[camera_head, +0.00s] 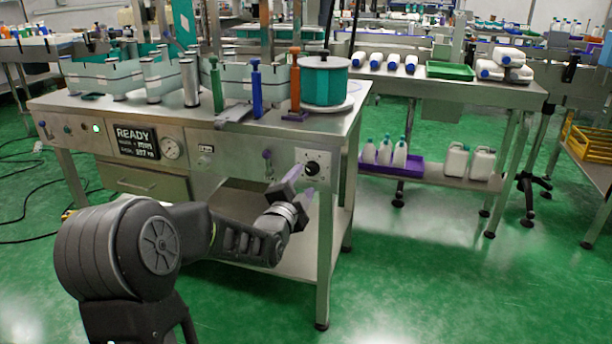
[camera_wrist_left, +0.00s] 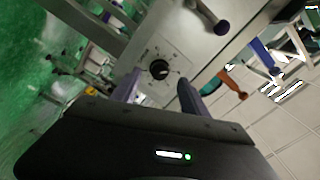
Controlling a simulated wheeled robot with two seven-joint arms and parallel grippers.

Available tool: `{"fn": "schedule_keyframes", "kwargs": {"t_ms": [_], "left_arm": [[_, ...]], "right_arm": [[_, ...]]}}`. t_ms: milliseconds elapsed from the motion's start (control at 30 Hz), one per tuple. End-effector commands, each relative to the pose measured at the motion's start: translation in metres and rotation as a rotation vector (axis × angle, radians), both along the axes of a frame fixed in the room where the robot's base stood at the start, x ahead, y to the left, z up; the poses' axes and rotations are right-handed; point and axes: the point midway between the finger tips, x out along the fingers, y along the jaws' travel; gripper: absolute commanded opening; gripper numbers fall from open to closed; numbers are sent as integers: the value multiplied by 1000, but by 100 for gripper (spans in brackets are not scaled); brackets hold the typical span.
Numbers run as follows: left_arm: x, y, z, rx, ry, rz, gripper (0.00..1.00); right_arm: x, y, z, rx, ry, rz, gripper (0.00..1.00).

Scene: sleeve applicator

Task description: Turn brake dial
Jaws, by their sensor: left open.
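The brake dial (camera_head: 311,168) is a black round knob on a pale square plate at the right end of the machine's front panel. In the left wrist view the dial (camera_wrist_left: 159,69) sits with marks around it, ahead of the two fingers. My left gripper (camera_head: 301,183) is open just in front of the panel, a little below and left of the dial. In the left wrist view my left gripper (camera_wrist_left: 158,92) has its fingers apart, with the dial showing between and beyond their tips. I cannot tell whether either finger touches the plate. My right gripper is not seen.
A purple-knobbed lever (camera_head: 267,155) sticks out of the panel left of the dial. A teal roll (camera_head: 324,80) stands on the machine top above the dial.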

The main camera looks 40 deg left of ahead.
Motion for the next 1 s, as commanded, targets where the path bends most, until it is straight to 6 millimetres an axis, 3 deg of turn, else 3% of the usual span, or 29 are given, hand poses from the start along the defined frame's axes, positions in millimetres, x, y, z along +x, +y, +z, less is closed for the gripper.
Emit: {"fn": "schedule_keyframes", "kwargs": {"t_ms": [100,267,833,1000], "left_arm": [[-18,-6,2,-1,0,0,52],[-30,-11,0,0,0,0,52],[-31,-11,0,-3,-1,0,52],[-31,-11,-5,-100,-16,0,52]], "right_arm": [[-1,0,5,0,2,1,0],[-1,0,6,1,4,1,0],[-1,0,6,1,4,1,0],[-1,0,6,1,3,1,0]]}}
